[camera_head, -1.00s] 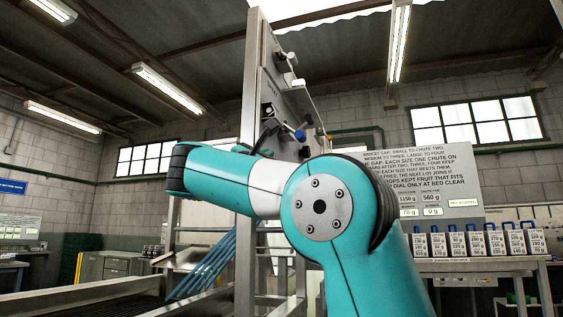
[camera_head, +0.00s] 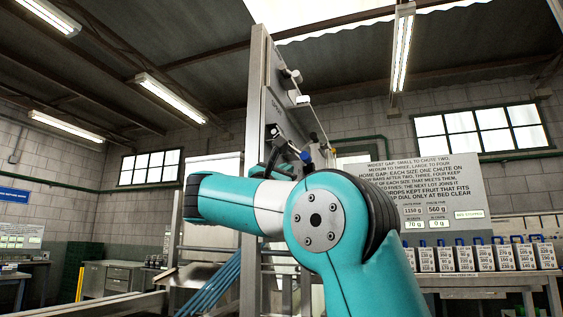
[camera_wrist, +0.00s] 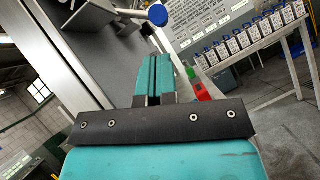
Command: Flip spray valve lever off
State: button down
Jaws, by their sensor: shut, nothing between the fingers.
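A lever with a round blue knob (camera_wrist: 157,15) sticks out from the grey machine panel at the top of the wrist view. I take it to be the spray valve lever. The blue knob also shows in the head view (camera_head: 306,156), on the upright panel just above my arm. My gripper (camera_wrist: 159,60) is shut and empty, its two teal fingers side by side. In the wrist picture the fingertips lie below the knob, with a visible gap between them. In the head view my arm hides most of the gripper.
The metal panel (camera_head: 257,110) stands tall beside my arm. A red part (camera_wrist: 202,91) shows right of my fingers. A bench to the right holds a row of labelled boxes (camera_head: 470,258) under a sign board (camera_head: 440,180). Blue slanted bars (camera_head: 212,288) lie at lower left.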

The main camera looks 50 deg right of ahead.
aim_at(295, 150)
jog(key=p+x, duration=0.2)
jog(key=x, duration=0.4)
jog(key=shift+d, duration=0.25)
